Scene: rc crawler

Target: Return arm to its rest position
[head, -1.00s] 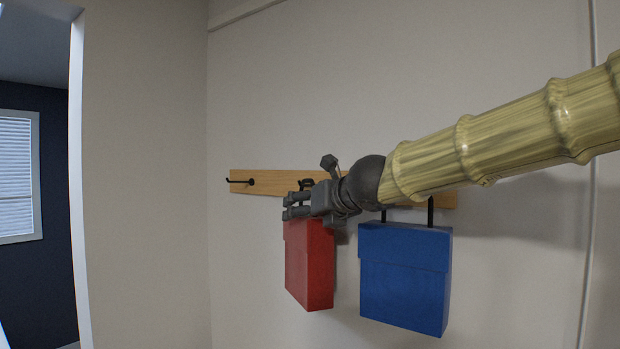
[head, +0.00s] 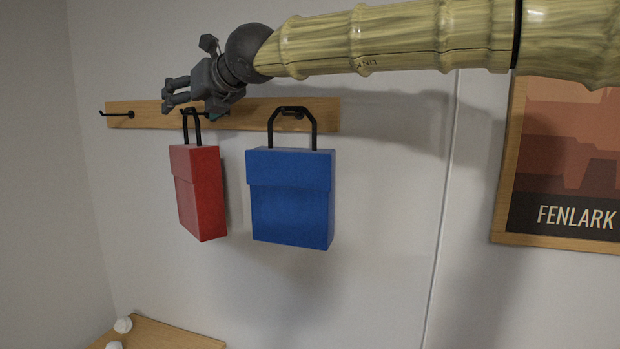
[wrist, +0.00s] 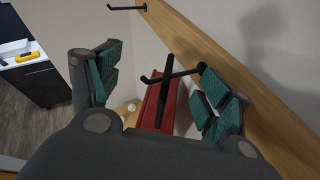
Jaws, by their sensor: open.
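My gripper (head: 178,92) is at the end of my raised arm, in front of the wooden hook rail and just above the red box's handle in the head view. In the wrist view its two green-padded fingers (wrist: 160,92) are spread apart with nothing held between them. The red box (head: 199,192) hangs by its black handle on the rail; in the wrist view the red box (wrist: 152,104) shows below and between the fingers, with its handle at a black hook. The blue box (head: 291,198) hangs by its black handle to the right. Whether my gripper touches the red box's handle cannot be told.
The wooden rail (head: 155,115) has a bare hook (head: 118,114) at its left end. A framed poster (head: 560,215) hangs at the right. A wooden surface (head: 165,335) with white objects is at the bottom left. A dark cabinet (wrist: 40,80) stands in the wrist view.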

